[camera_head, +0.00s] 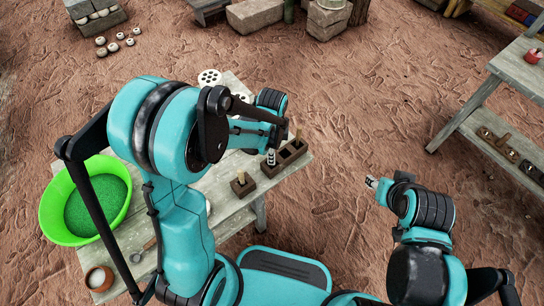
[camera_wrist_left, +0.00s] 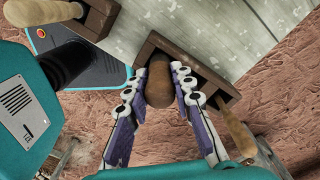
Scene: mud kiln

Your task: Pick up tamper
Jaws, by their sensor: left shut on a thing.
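My left gripper (camera_head: 271,157) is over the dark wooden mould (camera_head: 292,152) at the right end of the table. In the left wrist view its fingers (camera_wrist_left: 157,88) are closed on both sides of a brown rounded wooden piece (camera_wrist_left: 157,80), which looks like the tamper's handle. Its lower part is hidden. The mould's dark frame (camera_wrist_left: 200,70) shows around and behind it. In the head view the gripper hides the held piece. My right gripper (camera_head: 371,182) is off to the right above bare ground, too small to tell its opening.
A dark block with an upright wooden handle (camera_head: 241,184) stands left of the mould. A green basin (camera_head: 52,212) and a small cup (camera_head: 99,278) are on the left. A shelf (camera_head: 519,72) stands at the right. The muddy ground between is clear.

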